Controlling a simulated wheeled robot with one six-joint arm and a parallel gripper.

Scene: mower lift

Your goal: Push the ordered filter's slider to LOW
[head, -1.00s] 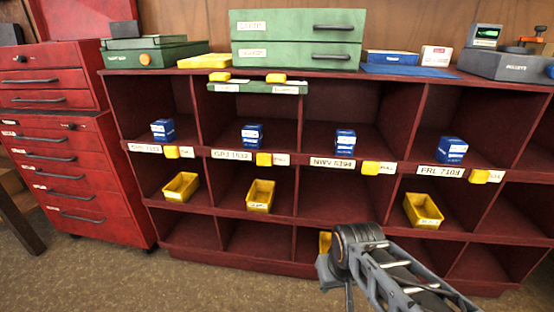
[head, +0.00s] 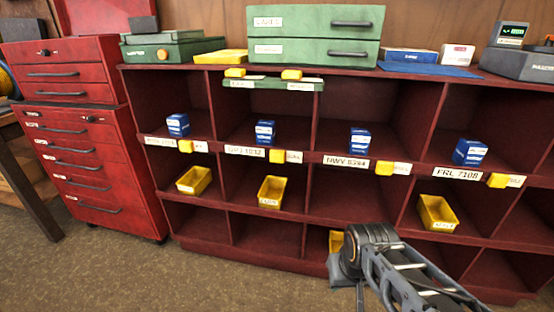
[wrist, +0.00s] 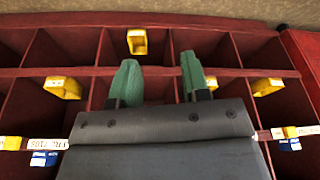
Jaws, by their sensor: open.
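Blue filter boxes stand in the upper row of cubbies, on the left (head: 178,125), at centre left (head: 265,132), centre right (head: 359,140) and right (head: 470,152). Below each, a shelf-edge label carries a yellow slider: left (head: 185,146), centre left (head: 277,156), centre right (head: 385,168) and right (head: 497,181). Part labels read roughly GPJ 1032, NWV 8394 and FRL 7108; the leftmost is unclear. Slider markings are too small to read, and which filter is ordered is not clear. My gripper (wrist: 158,82) is open and empty, low before the shelf, apart from the sliders.
Yellow bins (head: 194,180) sit in the middle row; one (head: 336,240) in the bottom row is partly behind my arm. A green strip (head: 272,83) with two yellow tabs hangs at the top edge. A red drawer cabinet (head: 80,150) stands left. Floor in front is clear.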

